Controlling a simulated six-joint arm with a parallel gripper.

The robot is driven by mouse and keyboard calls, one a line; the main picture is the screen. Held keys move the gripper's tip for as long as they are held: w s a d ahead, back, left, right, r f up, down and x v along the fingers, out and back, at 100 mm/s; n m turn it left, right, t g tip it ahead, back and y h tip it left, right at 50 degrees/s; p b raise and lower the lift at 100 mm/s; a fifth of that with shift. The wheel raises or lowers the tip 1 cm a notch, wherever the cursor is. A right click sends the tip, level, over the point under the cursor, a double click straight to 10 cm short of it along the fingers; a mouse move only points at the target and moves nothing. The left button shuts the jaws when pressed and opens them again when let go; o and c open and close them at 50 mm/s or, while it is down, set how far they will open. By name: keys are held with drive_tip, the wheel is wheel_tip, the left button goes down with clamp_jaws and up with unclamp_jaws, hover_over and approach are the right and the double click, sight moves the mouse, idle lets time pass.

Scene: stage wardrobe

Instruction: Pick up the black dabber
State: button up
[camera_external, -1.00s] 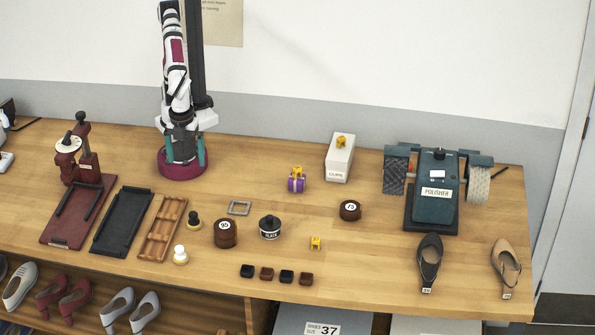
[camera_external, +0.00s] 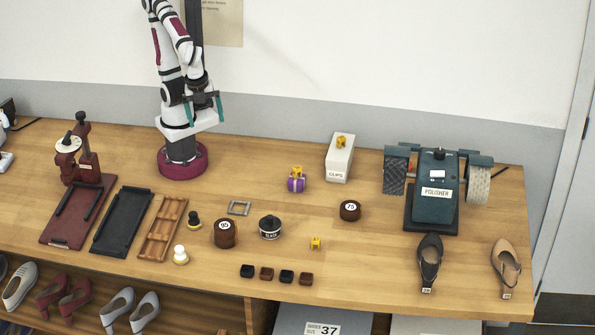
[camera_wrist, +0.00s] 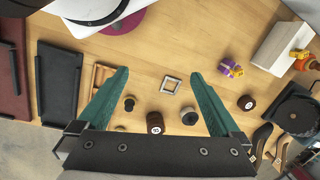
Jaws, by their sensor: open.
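The black dabber (camera_external: 194,221) stands upright on the bench, with a black knob on a pale yellowish base, just right of the wooden compartment tray (camera_external: 164,228). It also shows small in the wrist view (camera_wrist: 129,104), inward of the left finger. My gripper (camera_external: 203,108) is raised above the back of the bench near my base, well away from the dabber. In the wrist view my gripper's teal fingers (camera_wrist: 160,75) are spread wide with nothing between them.
A white dabber (camera_external: 180,256) stands in front of the black one. A brown "90" disc stack (camera_external: 225,234), a black tin (camera_external: 270,228) and a square metal frame (camera_external: 239,208) are to its right. A dark tray (camera_external: 122,222) lies left. The polisher (camera_external: 436,190) stands at right.

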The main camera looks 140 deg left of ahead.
drive_tip(key=shift+s+a+f, duration=0.35)
drive_tip(key=shift+s+f, duration=0.25)
drive_tip(key=shift+s, duration=0.1)
drive_tip(key=c, duration=1)
drive_tip(key=shift+o, duration=0.2)
